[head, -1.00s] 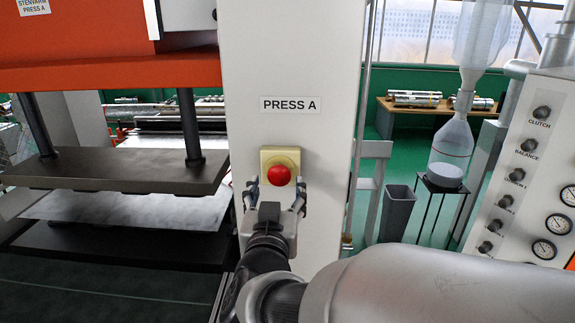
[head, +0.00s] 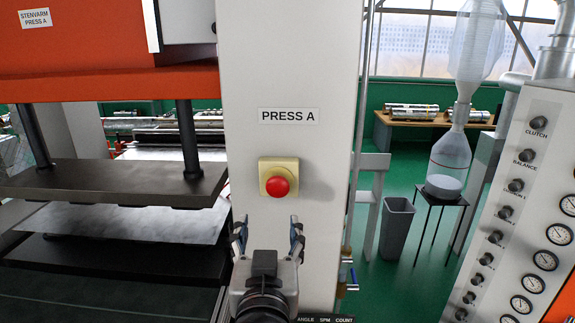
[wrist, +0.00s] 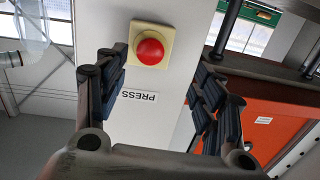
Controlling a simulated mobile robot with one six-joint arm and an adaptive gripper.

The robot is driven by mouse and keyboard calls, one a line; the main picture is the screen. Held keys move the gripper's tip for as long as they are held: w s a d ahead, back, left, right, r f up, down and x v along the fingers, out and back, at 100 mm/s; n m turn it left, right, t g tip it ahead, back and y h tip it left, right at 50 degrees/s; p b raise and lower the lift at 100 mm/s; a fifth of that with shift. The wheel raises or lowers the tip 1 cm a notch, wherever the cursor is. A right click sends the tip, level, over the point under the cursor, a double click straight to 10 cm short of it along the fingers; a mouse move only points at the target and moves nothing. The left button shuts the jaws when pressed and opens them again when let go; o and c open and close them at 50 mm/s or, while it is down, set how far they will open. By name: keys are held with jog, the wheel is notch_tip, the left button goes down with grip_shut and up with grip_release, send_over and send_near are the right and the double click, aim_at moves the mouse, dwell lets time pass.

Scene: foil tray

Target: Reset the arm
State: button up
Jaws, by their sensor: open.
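My gripper (head: 268,236) is open and empty in the head view, its two fingers pointing up in front of the white press column (head: 290,60). A red push button (head: 278,186) on a cream square box is mounted on that column, above and apart from my fingertips. In the wrist view, which is turned over, my open gripper (wrist: 160,90) shows its two dark padded fingers wide apart. The red button (wrist: 150,51) and the PRESS A label (wrist: 139,95) show between and beyond them. Nothing is held.
An orange press (head: 100,50) with dark platens (head: 110,185) and a metal sheet stands at left. A control panel (head: 520,200) with knobs and gauges stands at right. A grey bin (head: 397,228) and a bottle on a stand (head: 448,165) are behind. Green floor is open between.

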jog(key=s+d+f+n+g+y+b, duration=0.1)
jog(key=s+d+f+g+b, duration=0.3)
jog(key=f, duration=0.4)
jog(key=s+d+f+g+b, duration=0.2)
jog(key=s+f+b, duration=0.1)
jog(key=f+b, duration=0.4)
jog(key=s+d+f+n+g+y+b, duration=0.1)
jog(key=s+d+f+g+b, duration=0.25)
jog(key=f, duration=0.65)
jog(key=s+d+f+m+g+h+b, duration=0.2)
jog(key=s+d+f+g+b, duration=0.1)
jog(key=s+d+f, duration=0.3)
jog(key=s+d+b, duration=0.1)
jog(key=s+d, duration=0.1)
jog(key=s, duration=0.2)
jog(key=shift+d+f+h, duration=0.2)
jog(key=shift+d+h, duration=0.05)
jog(key=shift+h, duration=0.05)
jog(key=shift+g, duration=0.25)
jog(key=shift+c, duration=0.3)
